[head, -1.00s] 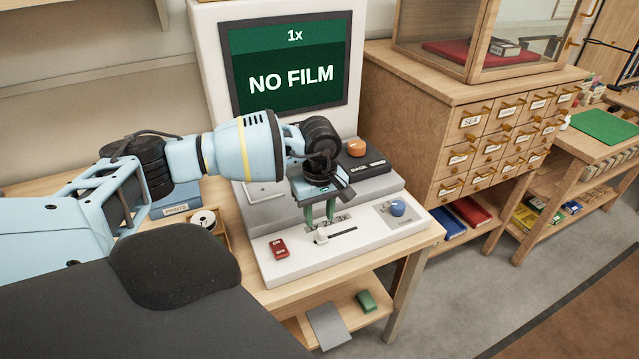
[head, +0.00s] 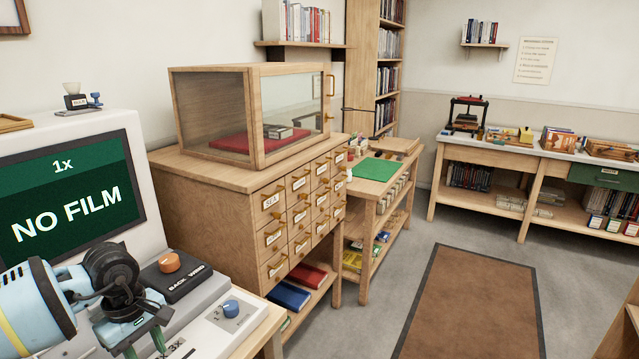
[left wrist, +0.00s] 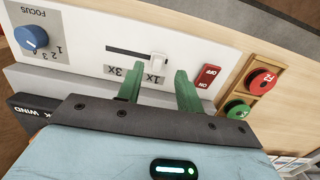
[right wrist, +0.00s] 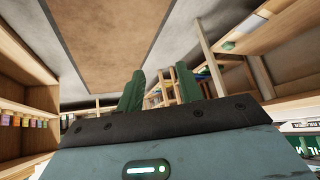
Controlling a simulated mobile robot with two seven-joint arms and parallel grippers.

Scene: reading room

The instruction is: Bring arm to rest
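My left gripper (head: 145,343) is at the lower left of the head view, over the front panel of the film reader. In the left wrist view its fingers (left wrist: 158,88) are apart with nothing between them. The white slider knob (left wrist: 158,61) sits just beyond the fingertips, at the 1x end of its slot. The reader's screen (head: 68,190) reads "1x" and "NO FILM". My right gripper (right wrist: 160,88) shows only in the right wrist view, open and empty, with the floor and shelving beyond it.
The reader carries a blue focus knob (head: 231,308), an orange knob (head: 169,263) and a red switch (left wrist: 208,76). A drawer cabinet (head: 225,215) stands right of the reader. Open floor with a brown rug (head: 470,305) lies further right.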

